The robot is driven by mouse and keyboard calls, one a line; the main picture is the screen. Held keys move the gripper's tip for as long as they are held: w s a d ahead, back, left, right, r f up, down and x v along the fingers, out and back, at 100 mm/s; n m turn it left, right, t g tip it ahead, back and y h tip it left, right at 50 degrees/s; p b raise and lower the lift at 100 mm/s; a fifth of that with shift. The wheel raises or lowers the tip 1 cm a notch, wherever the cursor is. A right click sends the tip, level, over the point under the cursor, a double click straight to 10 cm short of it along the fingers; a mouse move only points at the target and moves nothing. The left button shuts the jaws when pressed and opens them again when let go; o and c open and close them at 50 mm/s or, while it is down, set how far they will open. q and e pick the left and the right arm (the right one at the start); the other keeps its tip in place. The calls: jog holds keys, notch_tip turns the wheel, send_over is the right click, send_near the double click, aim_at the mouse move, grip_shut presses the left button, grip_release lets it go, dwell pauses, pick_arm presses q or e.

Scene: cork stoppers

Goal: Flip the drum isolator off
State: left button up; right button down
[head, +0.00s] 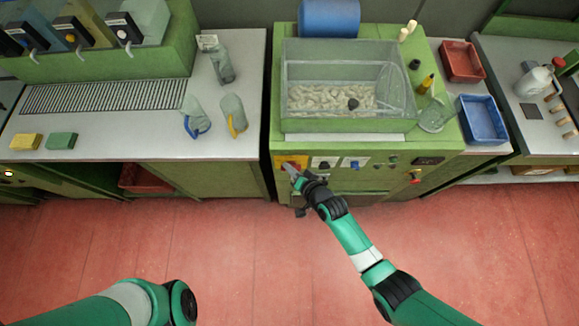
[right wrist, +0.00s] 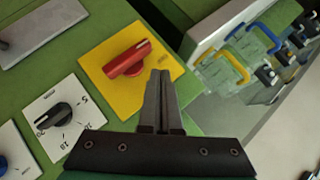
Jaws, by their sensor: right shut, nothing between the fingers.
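The drum isolator is a red rotary handle (right wrist: 128,58) on a yellow plate (right wrist: 103,85) on the machine's green front panel. In the head view the yellow plate (head: 289,160) is at the panel's left end, partly hidden by my right gripper. My right gripper (head: 288,167) is at the plate. In the right wrist view its fingers (right wrist: 161,80) are shut with nothing between them, just beside the handle's end. I cannot tell whether they touch it. The handle lies aslant on the plate. My left arm shows at the lower left, but its fingers are not visible.
A black numbered knob (right wrist: 55,117) sits beside the yellow plate, with more controls (head: 350,163) along the panel. A clear tank of corks (head: 398,85) stands above on the machine. The red floor in front is clear.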

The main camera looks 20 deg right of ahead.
jog(key=s+a+r+p, duration=0.2)
jog(key=s+r+p, duration=0.4)
jog(key=r, duration=0.5)
jog(key=p, duration=0.2)
jog(key=shift+s+a+p, duration=0.25)
jog(key=shift+a+p, duration=0.1)
jog(key=shift+a, duration=0.05)
